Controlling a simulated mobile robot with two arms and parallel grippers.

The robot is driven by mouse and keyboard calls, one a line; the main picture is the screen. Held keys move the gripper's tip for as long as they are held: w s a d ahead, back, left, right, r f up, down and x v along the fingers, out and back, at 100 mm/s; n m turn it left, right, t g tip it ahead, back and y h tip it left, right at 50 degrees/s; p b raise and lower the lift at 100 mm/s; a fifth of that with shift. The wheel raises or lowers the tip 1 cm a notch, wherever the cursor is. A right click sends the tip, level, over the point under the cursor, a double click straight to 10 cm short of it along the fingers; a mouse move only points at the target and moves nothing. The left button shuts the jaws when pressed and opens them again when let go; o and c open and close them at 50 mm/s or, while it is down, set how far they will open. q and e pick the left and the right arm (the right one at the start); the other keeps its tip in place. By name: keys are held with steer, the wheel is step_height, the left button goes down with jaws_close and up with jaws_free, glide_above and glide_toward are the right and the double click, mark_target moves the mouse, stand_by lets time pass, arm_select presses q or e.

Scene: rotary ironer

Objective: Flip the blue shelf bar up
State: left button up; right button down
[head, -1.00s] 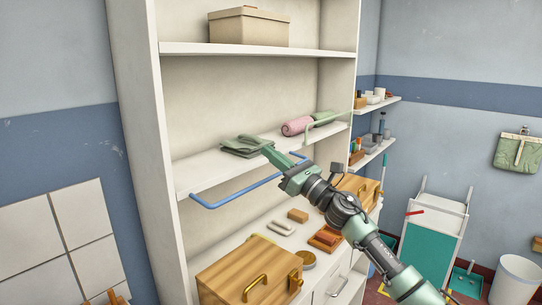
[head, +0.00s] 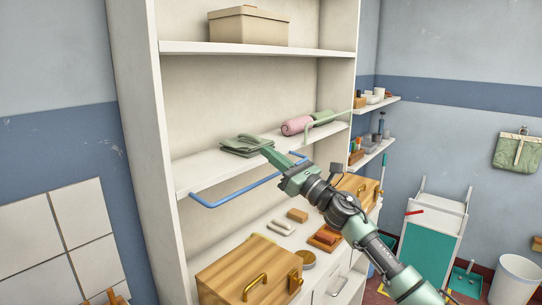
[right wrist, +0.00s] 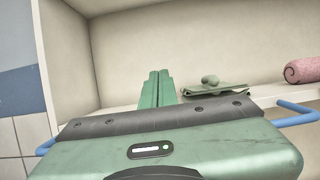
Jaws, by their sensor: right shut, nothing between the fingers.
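The blue shelf bar (head: 236,192) hangs along the front of the middle shelf (head: 205,172), lowered a little below its front edge. Its right end shows near my gripper. My right gripper (head: 268,151) is shut and empty, with its fingertips over the shelf's front part beside the folded green cloth (head: 240,148). In the right wrist view the shut fingers (right wrist: 157,88) point toward the shelf's back wall. The blue bar (right wrist: 296,110) shows at both sides of my gripper body there, and its middle is hidden behind it. My left gripper is not in view.
A beige box (head: 249,27) is on the top shelf. Below are a wooden box (head: 250,272) and small items. Open floor lies at the right near a teal-fronted cart (head: 430,240).

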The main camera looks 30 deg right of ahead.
steer(key=s+d+f+b, duration=0.2)
steer(key=s+f+b, duration=0.5)
steer(key=f+b, duration=0.2)
steer(key=shift+s+d+f, duration=0.35)
steer(key=shift+f, duration=0.15)
